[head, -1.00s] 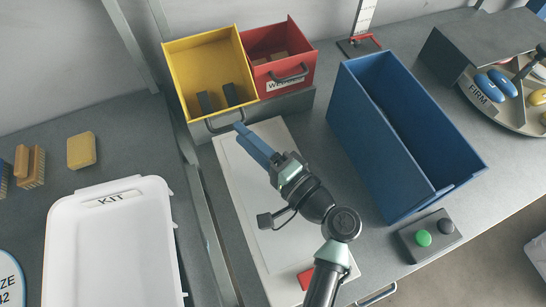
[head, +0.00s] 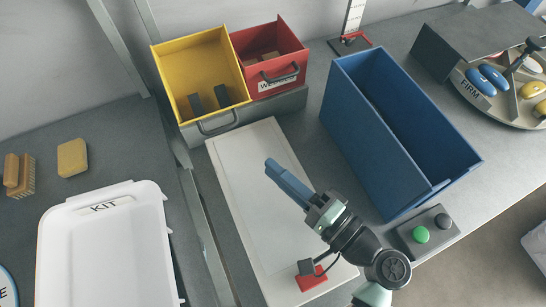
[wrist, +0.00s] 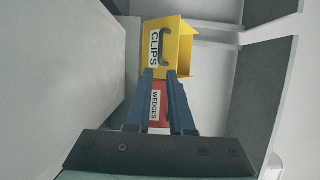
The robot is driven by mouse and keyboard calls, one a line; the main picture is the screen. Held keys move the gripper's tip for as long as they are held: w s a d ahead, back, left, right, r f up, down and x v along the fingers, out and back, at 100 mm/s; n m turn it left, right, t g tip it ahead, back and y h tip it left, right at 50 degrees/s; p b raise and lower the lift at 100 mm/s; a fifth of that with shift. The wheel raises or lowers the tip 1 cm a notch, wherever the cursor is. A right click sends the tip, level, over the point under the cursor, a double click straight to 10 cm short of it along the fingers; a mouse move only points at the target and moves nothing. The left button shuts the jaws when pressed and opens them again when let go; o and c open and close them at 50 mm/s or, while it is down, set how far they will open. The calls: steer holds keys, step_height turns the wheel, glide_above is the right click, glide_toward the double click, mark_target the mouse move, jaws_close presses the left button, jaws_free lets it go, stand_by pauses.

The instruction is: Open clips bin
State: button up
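The yellow clips bin (head: 180,75) stands on a low grey base at the back, left of the red wedges bin (head: 285,60). Its top is uncovered and two dark clips (head: 208,100) show inside. A dark handle (head: 218,126) is on its front. In the wrist view the yellow bin (wrist: 180,50) shows its CLIPS label and handle beyond my fingertips. My gripper (head: 270,166) is above the white board, in front of and to the right of the handle, apart from it. In the wrist view my gripper (wrist: 163,75) has a narrow gap between its blue fingers, with nothing held.
A tall blue open bin (head: 365,140) stands right of the white board (head: 240,180). A button box (head: 428,232) is near the front edge. A white KIT tub (head: 105,250) is at left, beyond a metal post. A small red item (head: 312,280) lies beside my wrist.

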steer(key=shift+a+r+m+t+p, duration=0.1)
steer(key=shift+r+m+t+p, duration=0.2)
steer(key=shift+r+m+p, duration=0.4)
steer(key=shift+c, duration=1.1)
steer(key=m+h+p, duration=0.1)
steer(key=m, duration=0.1)
steer(key=shift+a+r+m, duration=0.1)
steer(key=shift+m, duration=0.2)
jaws_close()
steer(key=w+a+m+h+p, duration=0.1)
steer(key=w+m+p, duration=0.1)
steer(key=m, duration=0.4)
steer(key=w+a+m+t+h+p, duration=0.1)
steer(key=w+m+h+p, duration=0.1)
steer(key=m+p, duration=0.3)
steer(key=w+a+m+h+p, duration=0.1)
steer(key=w+m+h+p, duration=0.1)
steer(key=m+p, duration=0.2)
steer(key=shift+a+m+t, duration=0.2)
steer(key=shift+m, duration=0.55)
steer(key=shift+a+m+t, duration=0.2)
steer(key=shift+m, duration=0.55)
steer(key=shift+w+a+r+p, duration=0.35)
steer(key=shift+w+r+p, duration=0.2)
steer(key=shift+w, duration=0.2)
steer(key=shift+w+a+r+p, duration=0.3)
steer(key=shift+w+r+p, duration=0.15)
steer(key=shift+w+p, duration=0.25)
steer(key=shift+w+r, duration=0.1)
